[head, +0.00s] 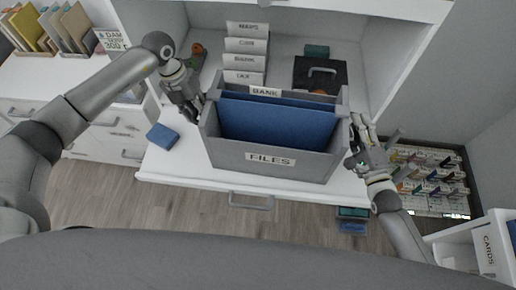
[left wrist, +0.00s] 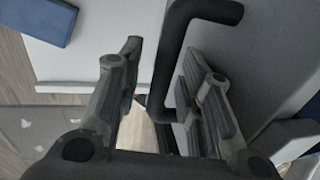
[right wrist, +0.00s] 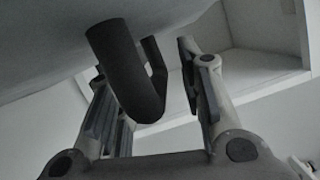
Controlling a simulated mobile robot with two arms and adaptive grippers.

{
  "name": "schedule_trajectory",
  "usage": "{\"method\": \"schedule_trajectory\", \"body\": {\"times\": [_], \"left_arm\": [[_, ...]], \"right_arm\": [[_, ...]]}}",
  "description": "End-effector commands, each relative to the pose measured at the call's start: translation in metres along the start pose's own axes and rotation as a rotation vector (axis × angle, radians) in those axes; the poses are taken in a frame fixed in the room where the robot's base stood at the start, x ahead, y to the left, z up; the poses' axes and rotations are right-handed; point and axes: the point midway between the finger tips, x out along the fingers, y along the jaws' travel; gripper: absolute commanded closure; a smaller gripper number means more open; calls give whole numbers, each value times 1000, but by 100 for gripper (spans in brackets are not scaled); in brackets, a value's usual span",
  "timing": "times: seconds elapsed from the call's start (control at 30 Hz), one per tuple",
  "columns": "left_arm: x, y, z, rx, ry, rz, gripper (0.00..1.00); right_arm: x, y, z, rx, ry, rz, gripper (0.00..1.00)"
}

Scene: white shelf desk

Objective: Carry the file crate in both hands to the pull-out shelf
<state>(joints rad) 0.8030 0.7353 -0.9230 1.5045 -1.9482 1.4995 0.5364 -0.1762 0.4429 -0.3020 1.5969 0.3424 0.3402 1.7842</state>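The grey file crate (head: 225,158) has a FILES label on its front and blue folders inside. It appears level and seems to stand on the white pull-out shelf (head: 170,170), though its underside is hidden. My left gripper (head: 192,112) is at the crate's left side; in the left wrist view its open fingers (left wrist: 158,72) straddle a dark crate handle (left wrist: 165,60), with gaps visible. My right gripper (head: 357,140) is at the right side; in the right wrist view its fingers (right wrist: 145,75) are apart around the other dark handle (right wrist: 125,70).
A blue box (head: 162,136) lies left of the crate on the white surface. Labelled file holders (head: 243,62) and a black case (head: 320,75) stand behind the crate. A rack of small items (head: 430,180) is at the right. A shelf handle (head: 250,201) projects in front.

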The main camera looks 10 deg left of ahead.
Motion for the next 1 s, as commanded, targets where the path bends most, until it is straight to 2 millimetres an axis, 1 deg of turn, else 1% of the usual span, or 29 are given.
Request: {"method": "schedule_trajectory", "body": {"times": [0.23,0.37,0.47,0.7,0.8,0.9,1.0], "left_arm": [[-1,-1,0,2,-1,-1,66],[-12,-1,1,1,-3,-1,66],[-30,0,1,2,-6,0,66],[-82,0,1,2,-5,0,66],[-99,0,0,1,-4,0,66],[-111,0,0,1,-2,0,66],[-118,0,0,1,-1,0,66]], "right_arm": [[0,0,0,1,-1,0,65],[0,0,1,1,-1,0,65],[0,0,1,1,-1,0,65],[0,0,1,1,-1,0,65],[0,0,1,1,-1,0,65],[0,0,1,1,-1,0,65],[0,0,1,1,-1,0,65]]}}
